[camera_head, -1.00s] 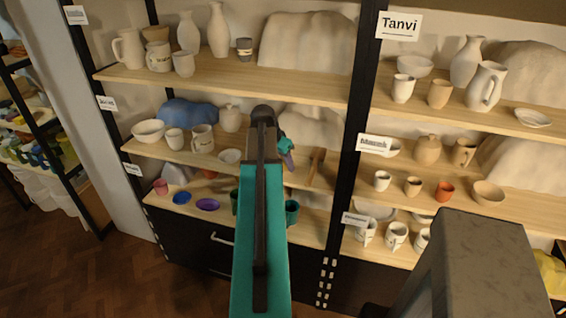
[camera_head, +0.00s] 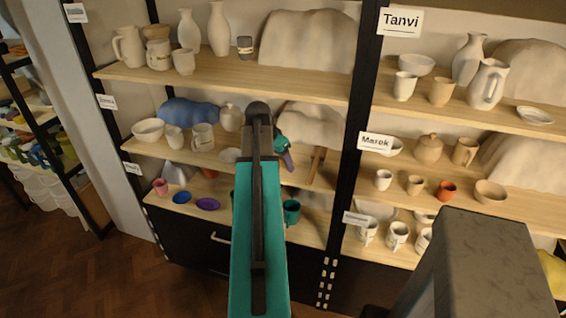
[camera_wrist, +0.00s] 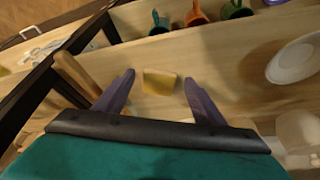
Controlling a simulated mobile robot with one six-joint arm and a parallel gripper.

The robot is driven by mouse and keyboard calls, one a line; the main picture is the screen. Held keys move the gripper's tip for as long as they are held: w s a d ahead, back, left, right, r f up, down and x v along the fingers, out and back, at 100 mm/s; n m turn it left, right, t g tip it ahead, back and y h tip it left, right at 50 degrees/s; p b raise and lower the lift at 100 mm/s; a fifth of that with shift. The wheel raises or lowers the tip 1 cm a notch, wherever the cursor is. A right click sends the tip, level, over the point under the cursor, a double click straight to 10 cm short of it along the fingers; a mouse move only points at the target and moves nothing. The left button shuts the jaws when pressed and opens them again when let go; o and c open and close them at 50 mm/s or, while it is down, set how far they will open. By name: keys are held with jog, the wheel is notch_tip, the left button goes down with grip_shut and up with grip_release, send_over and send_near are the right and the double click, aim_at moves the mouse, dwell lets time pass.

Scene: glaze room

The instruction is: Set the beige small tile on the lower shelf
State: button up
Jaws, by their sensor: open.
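The beige small tile (camera_wrist: 159,83) shows in the wrist view as a small yellowish-beige block on a wooden board. It lies between the two purple fingers of my gripper, with a gap on each side. In the head view my gripper (camera_head: 286,156) is open at the middle shelf, left of the dark upright; the tile is hidden there behind my arm. The lower shelf (camera_head: 312,228) is the pale board above the dark drawers, partly covered by my arm. I cannot tell whether the fingers reach down to the tile's height.
A teal mug (camera_head: 291,212), a purple bowl (camera_head: 207,204), a blue bowl (camera_head: 181,197) and a pink cup (camera_head: 160,186) stand on the lower shelf. A wooden tool (camera_head: 316,165) is close right of my gripper. The dark upright (camera_head: 347,170) bounds this bay. A white dish (camera_wrist: 293,60) is nearby.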

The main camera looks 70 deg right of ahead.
jog(key=w+a+b, duration=0.2)
jog(key=w+a, duration=0.1)
jog(key=a, duration=0.6)
jog(key=shift+w+a, duration=0.15)
jog(key=shift+a, duration=0.2)
dwell(0.4)
jog(key=w+a+f+n+y, duration=0.2)
jog(key=w+a+f+n, duration=0.45)
jog(key=a+f, duration=0.7)
jog(key=w+a+f+n+y, duration=0.1)
jog(key=w+a+f+n, duration=0.3)
jog(key=w+a+f, duration=0.75)
jog(key=s+a+f+n+g, duration=0.1)
jog(key=s+a+f+n, duration=0.2)
jog(key=s+a+f, duration=0.3)
jog(key=s+a+f+n+g+y, duration=0.1)
jog(key=s+a+f+n, duration=0.3)
jog(key=a+f, duration=0.5)
jog(key=s+a+f+n+g, duration=0.2)
jog(key=s+a+f+n, duration=0.2)
jog(key=s+a+f, duration=0.4)
jog(key=a, duration=0.7)
jog(key=shift+s+a+f, duration=0.15)
jog(key=shift+s+a, duration=0.05)
jog(key=shift+s, duration=0.2)
